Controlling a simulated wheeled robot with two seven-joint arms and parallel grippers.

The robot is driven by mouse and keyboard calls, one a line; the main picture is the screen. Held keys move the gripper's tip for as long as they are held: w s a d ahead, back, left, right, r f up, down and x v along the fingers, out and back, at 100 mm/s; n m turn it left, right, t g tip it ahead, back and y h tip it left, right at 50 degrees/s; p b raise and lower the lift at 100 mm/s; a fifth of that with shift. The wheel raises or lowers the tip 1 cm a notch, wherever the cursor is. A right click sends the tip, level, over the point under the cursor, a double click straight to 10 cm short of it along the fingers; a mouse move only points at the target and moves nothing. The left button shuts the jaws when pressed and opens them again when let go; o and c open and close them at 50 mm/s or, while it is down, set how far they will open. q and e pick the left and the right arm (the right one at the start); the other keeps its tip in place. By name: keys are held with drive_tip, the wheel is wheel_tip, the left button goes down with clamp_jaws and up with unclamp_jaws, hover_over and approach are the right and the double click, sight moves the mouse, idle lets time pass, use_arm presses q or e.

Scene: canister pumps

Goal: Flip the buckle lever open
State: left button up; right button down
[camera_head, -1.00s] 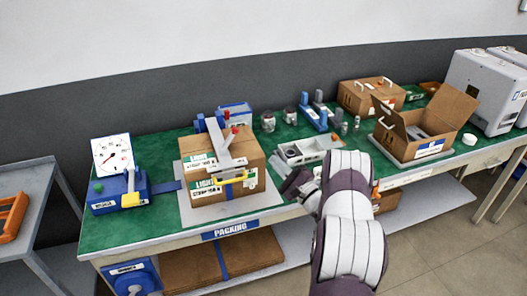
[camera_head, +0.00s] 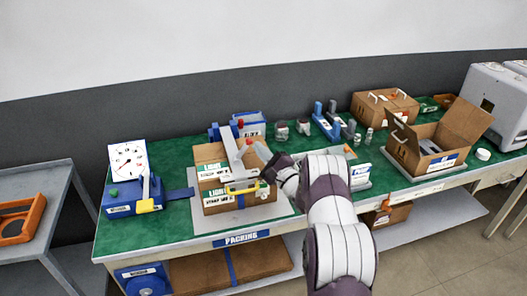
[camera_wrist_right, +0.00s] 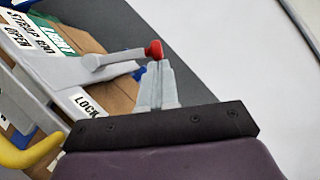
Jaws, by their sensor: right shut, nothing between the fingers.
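A cardboard box (camera_head: 212,160) stands on a pale plate (camera_head: 285,208) on the green bench, with a long grey strap arm (camera_head: 233,150) across its top. A small grey lever with a red knob (camera_head: 249,141) sits at the box's right side. In the right wrist view the grey lever (camera_wrist_right: 112,58) ends in its red knob (camera_wrist_right: 153,48), above a LOCK label. My right gripper (camera_head: 262,152) is shut and empty at the box's right edge. In the wrist view its fingertips (camera_wrist_right: 157,68) are just below the knob; I cannot tell whether they touch it. My left gripper is out of view.
A yellow handle (camera_head: 242,189) is on the box's front. A blue device (camera_head: 122,207) with a dial (camera_head: 128,162) stands to the left, a blue strap (camera_head: 178,194) leading from it. An open carton (camera_head: 420,160) stands to the right. Green bench space shows beyond the box.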

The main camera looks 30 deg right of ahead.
drive_tip(key=shift+a+r+n+g, duration=0.15)
drive_tip(key=shift+r+n+g, duration=0.2)
drive_tip(key=shift+n, duration=0.15)
drive_tip(key=shift+w+a+r+n+g+y+p, duration=0.1)
drive_tip(key=shift+a+r+n+g+y+p, duration=0.2)
drive_tip(key=shift+r+n+p, duration=0.3)
drive_tip(key=shift+w+a+r+n+g+y+p, duration=0.15)
drive_tip(key=shift+a+r+n+p, duration=0.3)
drive_tip(key=shift+n, duration=0.35)
drive_tip(key=a+n+g+p, duration=0.1)
drive_tip(key=n, duration=0.1)
drive_tip(key=a+r+n+g+p, duration=0.1)
drive_tip(key=a+n, duration=0.1)
drive_tip(key=w+a+n+g+p, duration=0.1)
drive_tip(key=n+p, duration=0.1)
drive_tip(key=shift+a+r+h, duration=0.25)
drive_tip(key=shift+a+r, duration=0.1)
drive_tip(key=shift+w+a+f+n+g+h, duration=0.15)
drive_tip(key=shift+a+n+g+h, duration=0.1)
drive_tip(key=shift+a+n, duration=0.3)
drive_tip(key=shift+w+a+f+n+g+h, duration=0.1)
drive_tip(key=shift+a+n+g+h, duration=0.15)
drive_tip(key=shift+a+n, duration=0.3)
drive_tip(key=shift+w+a, duration=0.1)
drive_tip(key=shift+a, duration=0.2)
